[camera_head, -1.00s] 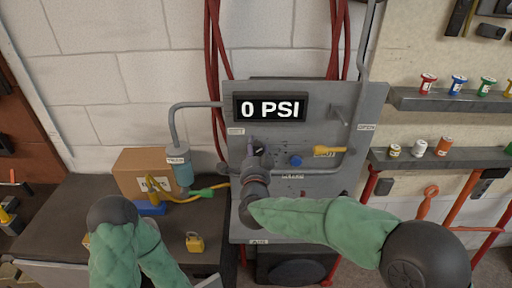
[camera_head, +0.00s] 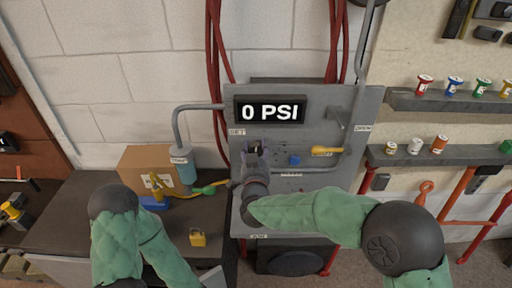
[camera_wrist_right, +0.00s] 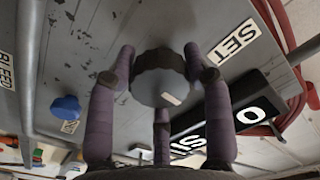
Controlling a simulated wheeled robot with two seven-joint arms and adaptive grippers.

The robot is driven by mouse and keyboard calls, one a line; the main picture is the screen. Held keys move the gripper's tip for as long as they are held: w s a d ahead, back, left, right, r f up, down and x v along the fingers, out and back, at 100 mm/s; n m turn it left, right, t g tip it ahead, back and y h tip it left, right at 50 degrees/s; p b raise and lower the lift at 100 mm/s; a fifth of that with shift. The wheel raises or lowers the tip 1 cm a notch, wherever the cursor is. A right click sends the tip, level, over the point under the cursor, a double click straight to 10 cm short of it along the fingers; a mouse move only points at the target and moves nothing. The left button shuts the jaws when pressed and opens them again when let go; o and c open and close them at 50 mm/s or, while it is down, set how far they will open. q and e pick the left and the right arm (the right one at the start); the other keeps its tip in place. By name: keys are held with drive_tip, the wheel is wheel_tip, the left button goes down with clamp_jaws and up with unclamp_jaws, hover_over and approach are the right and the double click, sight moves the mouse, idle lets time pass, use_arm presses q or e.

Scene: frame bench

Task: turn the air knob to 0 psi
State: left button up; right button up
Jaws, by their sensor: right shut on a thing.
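The air knob (camera_wrist_right: 158,78) is dark and round with a pale mark on its face, beside the SET label (camera_wrist_right: 234,42) in the right wrist view. My right gripper (camera_head: 254,148) is shut on this knob, its purple-grey fingers around the knob's rim. In the head view the fingers largely hide the knob. The display (camera_head: 270,110) on the grey panel (camera_head: 310,130) reads 0 PSI. My left arm is low at the left, and its gripper does not show.
A blue knob (camera_head: 294,160) and a yellow-handled lever (camera_head: 328,150) are right of my right gripper on the panel. A grey lever (camera_head: 338,118) is near the OPEN label. A cardboard box (camera_head: 138,162) and a yellow padlock (camera_head: 198,238) are on the dark bench at left.

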drive_tip(key=shift+s+f+n, duration=0.1)
drive_tip(key=shift+f+n, duration=0.3)
drive_tip(key=shift+n, duration=0.3)
drive_tip(key=o, duration=1.2)
drive_tip(key=shift+a, duration=0.1)
drive_tip(key=shift+c, duration=0.2)
drive_tip(key=shift+r, duration=0.2)
drive_tip(key=s, duration=1.2)
